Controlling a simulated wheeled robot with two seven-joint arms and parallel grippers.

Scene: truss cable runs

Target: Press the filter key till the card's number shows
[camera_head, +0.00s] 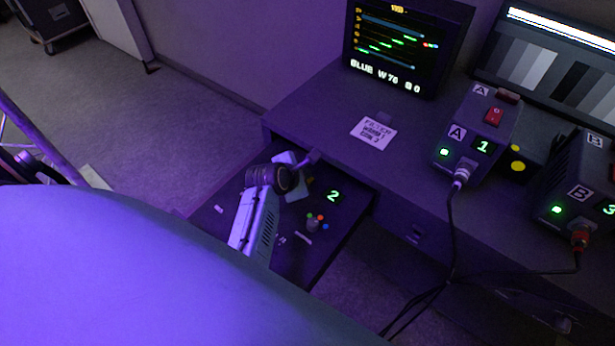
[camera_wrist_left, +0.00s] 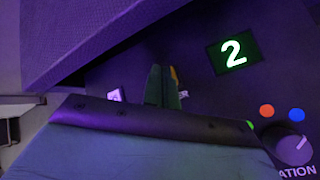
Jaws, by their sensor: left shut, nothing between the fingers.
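A white card (camera_head: 373,132) lies on the desk below the monitor. Its top line reads like FILTER; the smaller lines, which seem to end in 1 and 2, are hard to read. A small display (camera_head: 333,195) on the dark pull-out panel (camera_head: 335,245) shows a green 2, large in the left wrist view (camera_wrist_left: 233,52). My left gripper (camera_head: 307,193) is shut and empty, over the panel just left of that display. Its fingers (camera_wrist_left: 164,88) point at the panel; contact cannot be told. I cannot make out the filter key; the gripper hides part of the panel.
A knob (camera_head: 313,226) with coloured dots sits below the display. The monitor (camera_head: 404,45) shows BLUE W 76 and coloured traces. Box A (camera_head: 478,125) shows 1 and box B (camera_head: 582,185) shows 3, both with cables. The desk edge overhangs the panel's far side.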

